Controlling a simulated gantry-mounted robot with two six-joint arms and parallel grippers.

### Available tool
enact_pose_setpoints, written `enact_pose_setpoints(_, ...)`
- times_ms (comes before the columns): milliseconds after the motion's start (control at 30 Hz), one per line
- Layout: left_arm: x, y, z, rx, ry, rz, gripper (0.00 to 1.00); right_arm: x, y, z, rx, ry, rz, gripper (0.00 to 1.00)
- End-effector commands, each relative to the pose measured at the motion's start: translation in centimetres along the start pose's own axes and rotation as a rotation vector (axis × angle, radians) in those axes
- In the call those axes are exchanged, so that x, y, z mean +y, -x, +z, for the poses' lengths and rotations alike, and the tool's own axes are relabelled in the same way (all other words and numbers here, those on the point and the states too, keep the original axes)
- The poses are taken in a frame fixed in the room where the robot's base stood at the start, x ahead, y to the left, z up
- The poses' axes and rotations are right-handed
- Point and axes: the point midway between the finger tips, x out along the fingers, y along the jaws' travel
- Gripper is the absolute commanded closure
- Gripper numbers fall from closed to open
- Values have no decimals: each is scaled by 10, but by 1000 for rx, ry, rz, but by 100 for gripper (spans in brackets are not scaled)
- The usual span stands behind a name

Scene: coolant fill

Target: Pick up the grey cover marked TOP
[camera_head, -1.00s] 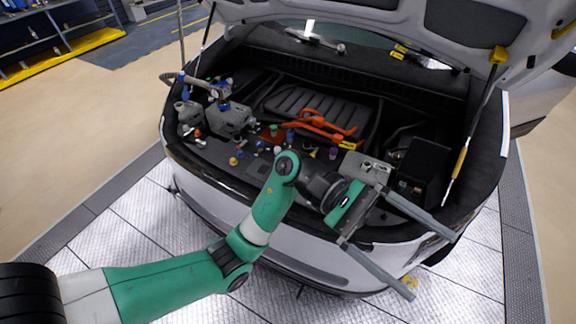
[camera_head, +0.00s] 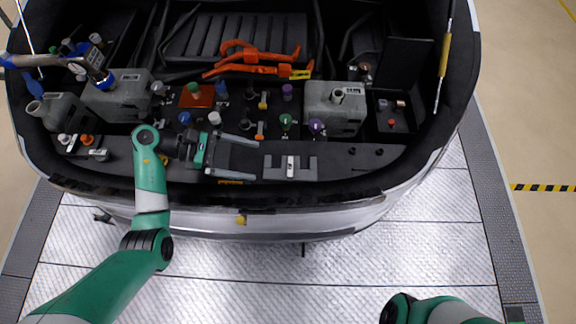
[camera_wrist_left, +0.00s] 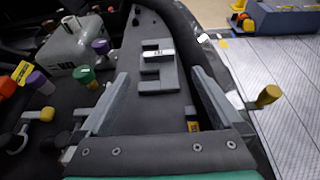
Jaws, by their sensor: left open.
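A grey cover (camera_head: 290,167) with notched sides and a pale label across its middle lies flat on the dark front ledge of the car's open compartment. The label is too small to read surely. The cover also shows ahead of the fingers in the left wrist view (camera_wrist_left: 154,82). My left gripper (camera_head: 257,160) is open and empty, just left of the cover, its two long grey fingers pointing toward it. In the left wrist view the cover lies between the fingers' lines, beyond their tips. My right gripper is out of view.
A grey tank (camera_head: 334,122) stands behind the cover. Green (camera_head: 286,121) and purple (camera_head: 317,126) caps stand close behind the ledge. Orange cables (camera_head: 255,57) lie farther back. The ledge right of the cover is mostly clear. The bumper (camera_head: 300,205) edges the front.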

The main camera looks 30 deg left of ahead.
Motion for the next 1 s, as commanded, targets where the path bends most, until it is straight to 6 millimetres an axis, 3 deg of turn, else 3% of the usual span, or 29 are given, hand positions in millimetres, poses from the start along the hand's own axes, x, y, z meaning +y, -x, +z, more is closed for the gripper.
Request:
enact_pose_setpoints(200,-1,-43,-1,-1,0,-5,0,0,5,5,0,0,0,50)
enact_pose_setpoints(467,0,-55,-1,-1,0,-2,0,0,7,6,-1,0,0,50)
enact_pose_setpoints(700,3,-95,-4,-1,-1,-6,0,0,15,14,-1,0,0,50)
enact_pose_setpoints(1000,4,-103,-2,-1,0,-2,0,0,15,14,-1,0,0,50)
